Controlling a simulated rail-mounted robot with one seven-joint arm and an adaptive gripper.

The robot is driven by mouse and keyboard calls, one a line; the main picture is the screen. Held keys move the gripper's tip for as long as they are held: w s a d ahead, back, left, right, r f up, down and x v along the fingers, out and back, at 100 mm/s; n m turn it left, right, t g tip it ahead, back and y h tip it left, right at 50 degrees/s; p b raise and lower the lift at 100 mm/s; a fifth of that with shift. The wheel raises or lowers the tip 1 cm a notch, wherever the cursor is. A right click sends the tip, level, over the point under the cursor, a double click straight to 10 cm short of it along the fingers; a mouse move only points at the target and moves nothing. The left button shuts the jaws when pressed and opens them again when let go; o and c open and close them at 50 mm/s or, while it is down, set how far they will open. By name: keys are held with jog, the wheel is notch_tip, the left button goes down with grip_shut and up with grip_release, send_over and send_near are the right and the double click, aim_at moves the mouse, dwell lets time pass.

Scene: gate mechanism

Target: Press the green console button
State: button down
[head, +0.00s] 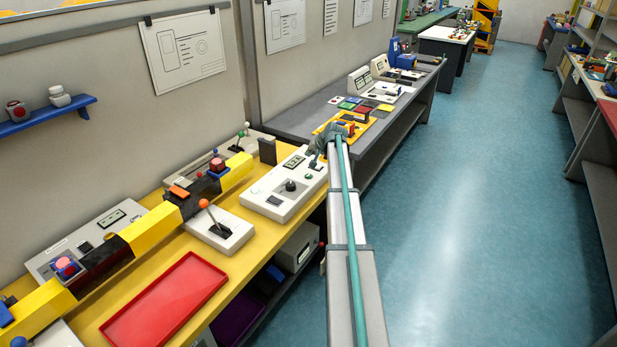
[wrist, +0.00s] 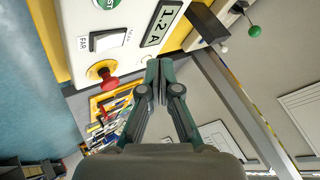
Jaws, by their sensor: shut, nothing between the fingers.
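The white console (head: 285,187) stands on the yellow bench, with a black knob and a small display on top. A green button (head: 309,177) sits near its right end in the head view. In the wrist view the round green button (wrist: 106,3) with white lettering is cut off by the top edge. My gripper (wrist: 158,68) is shut and empty. Its fingertips point at the console's edge, just below the display (wrist: 163,25) reading 1.2 A, and off to the lower right of the green button. I cannot tell whether they touch the panel.
A white rocker switch (wrist: 108,40) and a red mushroom button (wrist: 107,80) on yellow lie left of my fingers in the wrist view. A box with an orange-topped lever (head: 220,230) and a red tray (head: 165,305) stand farther along the bench. The blue floor is clear.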

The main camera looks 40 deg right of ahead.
jog(key=b, duration=0.2)
send_over(310, 176)
notch_tip(310, 176, down, 6)
jog(key=shift+w+f, duration=0.1)
jog(key=shift+f, duration=0.1)
jog(key=shift+f+b, duration=0.55)
jog(key=shift+f, duration=0.25)
jog(key=shift+f, duration=0.15)
dwell(0.6)
jog(key=shift+f+b, duration=0.3)
jog(key=shift+b, duration=0.1)
jog(key=shift+f+b, duration=0.4)
jog(key=shift+f, duration=0.05)
dwell(0.6)
jog(key=shift+r, duration=0.85)
jog(key=shift+r, duration=0.1)
